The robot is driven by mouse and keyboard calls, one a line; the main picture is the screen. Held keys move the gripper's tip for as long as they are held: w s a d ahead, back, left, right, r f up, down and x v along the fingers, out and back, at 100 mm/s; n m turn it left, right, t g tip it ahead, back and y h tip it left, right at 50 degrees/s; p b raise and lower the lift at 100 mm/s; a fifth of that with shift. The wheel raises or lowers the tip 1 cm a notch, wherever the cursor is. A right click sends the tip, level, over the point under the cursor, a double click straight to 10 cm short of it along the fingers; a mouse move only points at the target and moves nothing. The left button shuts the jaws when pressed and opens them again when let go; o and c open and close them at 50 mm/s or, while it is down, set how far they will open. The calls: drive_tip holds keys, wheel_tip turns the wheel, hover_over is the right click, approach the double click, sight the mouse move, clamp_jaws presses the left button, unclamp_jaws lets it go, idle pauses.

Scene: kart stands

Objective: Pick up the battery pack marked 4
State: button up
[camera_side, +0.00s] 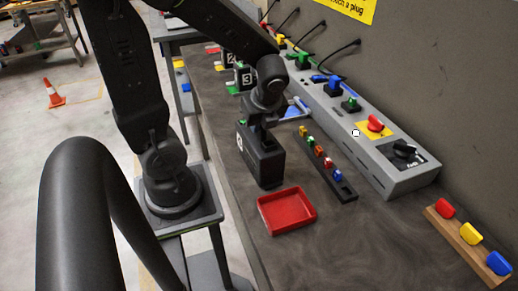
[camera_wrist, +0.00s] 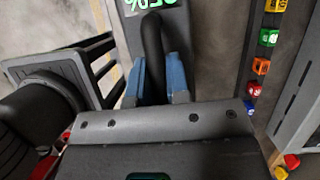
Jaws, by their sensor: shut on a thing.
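A black battery pack (camera_side: 264,160) stands upright under my gripper in the side view, behind the red tray. A white mark shows on its left face, but I cannot read it clearly. My gripper (camera_side: 265,120) points down at its top. In the wrist view, the blue-padded fingers of my gripper (camera_wrist: 155,72) are closed around the pack's black handle (camera_wrist: 152,38). A lit green display (camera_wrist: 148,5) shows on the pack's top. I cannot tell whether the pack's base touches the bench.
A red tray (camera_side: 287,212) lies just in front. A dark strip of small coloured blocks (camera_side: 327,166) and a long grey panel with plugs and knobs (camera_side: 375,150) stand to the right. More black packs (camera_side: 244,76) stand farther back. A wooden rack (camera_side: 462,243) holds coloured knobs.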

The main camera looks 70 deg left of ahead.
clamp_jaws()
drive_tip(key=shift+w+r, duration=0.1)
idle(0.9)
